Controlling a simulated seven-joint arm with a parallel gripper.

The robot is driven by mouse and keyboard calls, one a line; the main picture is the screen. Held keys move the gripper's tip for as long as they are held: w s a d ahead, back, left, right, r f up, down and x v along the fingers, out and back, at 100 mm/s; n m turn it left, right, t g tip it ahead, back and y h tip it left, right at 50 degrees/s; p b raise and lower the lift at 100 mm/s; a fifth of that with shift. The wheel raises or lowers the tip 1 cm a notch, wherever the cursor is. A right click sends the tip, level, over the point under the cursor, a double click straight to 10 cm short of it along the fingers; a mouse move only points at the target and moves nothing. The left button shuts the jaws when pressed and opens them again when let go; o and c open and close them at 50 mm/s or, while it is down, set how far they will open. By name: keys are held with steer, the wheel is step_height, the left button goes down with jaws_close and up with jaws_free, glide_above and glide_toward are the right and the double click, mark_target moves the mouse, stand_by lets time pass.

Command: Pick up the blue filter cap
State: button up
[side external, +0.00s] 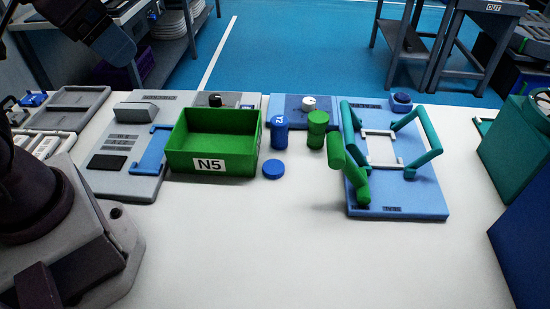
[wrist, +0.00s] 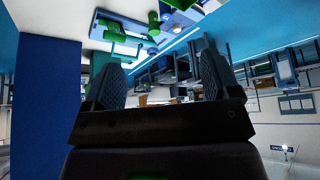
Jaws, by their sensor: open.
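The blue filter cap (side external: 273,169) looks like a flat round blue disc lying on the white table, just right of the green bin marked N5 (side external: 210,165) and in front of a blue cylinder (side external: 279,133). My gripper (wrist: 163,75) shows in the wrist view with its two dark fingers wide apart and nothing between them. I cannot make out the cap in the wrist view.
A green cylinder (side external: 317,130) stands beside the blue one. A blue board (side external: 410,200) with teal handles and a green piece (side external: 350,168) is at the right. A grey panel (side external: 125,180) lies left of the bin. The table in front of the cap is clear.

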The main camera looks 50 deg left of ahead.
steer(key=m+g, duration=0.6)
steer(key=m, duration=0.5)
glide_above(274, 167)
step_height(274, 167, down, 22)
steer(key=f, duration=0.7)
steer(key=shift+w+a+f, duration=0.1)
steer(key=shift+a+f, duration=0.25)
steer(key=shift+f, duration=0.05)
steer(key=f, duration=0.5)
steer(key=shift+d+f, duration=0.1)
steer(key=shift+d, duration=0.25)
